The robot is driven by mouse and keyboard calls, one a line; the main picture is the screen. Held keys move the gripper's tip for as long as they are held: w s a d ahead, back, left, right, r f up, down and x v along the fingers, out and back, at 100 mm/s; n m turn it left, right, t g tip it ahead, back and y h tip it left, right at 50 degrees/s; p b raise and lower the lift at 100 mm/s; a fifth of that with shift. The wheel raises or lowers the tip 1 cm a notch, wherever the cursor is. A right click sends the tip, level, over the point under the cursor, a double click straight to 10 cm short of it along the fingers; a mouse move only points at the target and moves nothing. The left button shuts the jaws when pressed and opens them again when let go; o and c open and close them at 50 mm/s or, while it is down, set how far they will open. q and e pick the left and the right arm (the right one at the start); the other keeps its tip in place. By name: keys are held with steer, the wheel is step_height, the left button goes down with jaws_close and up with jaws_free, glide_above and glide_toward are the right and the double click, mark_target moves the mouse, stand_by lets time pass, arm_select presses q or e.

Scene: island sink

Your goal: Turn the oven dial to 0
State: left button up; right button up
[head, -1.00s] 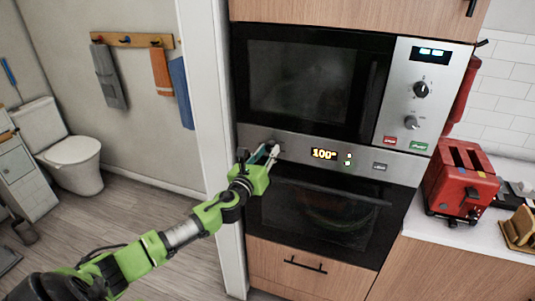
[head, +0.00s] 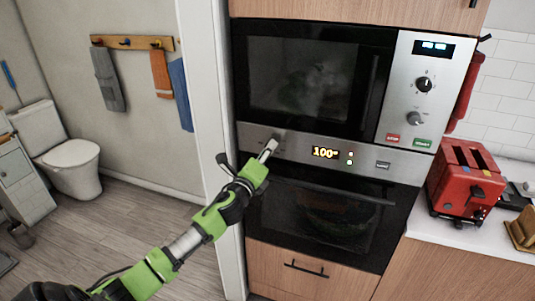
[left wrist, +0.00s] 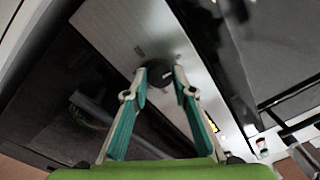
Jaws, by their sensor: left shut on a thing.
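The oven dial (left wrist: 158,82) is a dark round knob on the steel strip of the oven front, seen in the left wrist view between my fingertips. In the head view my gripper mostly hides it. My left gripper (head: 269,149) is at the left part of the oven's control strip. Its two teal-lined fingers (left wrist: 160,78) are shut on the dial from both sides. The dial's mark cannot be made out. The oven display (head: 325,153) glows 100°. My right gripper is in neither view.
A microwave (head: 310,80) with its own knobs sits just above the oven strip. The oven door handle (head: 345,192) runs below it. A red toaster (head: 462,185) stands on the counter at the right. A white wall edge (head: 207,100) is close at the left.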

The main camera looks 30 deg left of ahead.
arm_select(q)
steer(key=shift+n, duration=0.6)
steer(key=o, duration=1.1)
steer(key=v, duration=1.2)
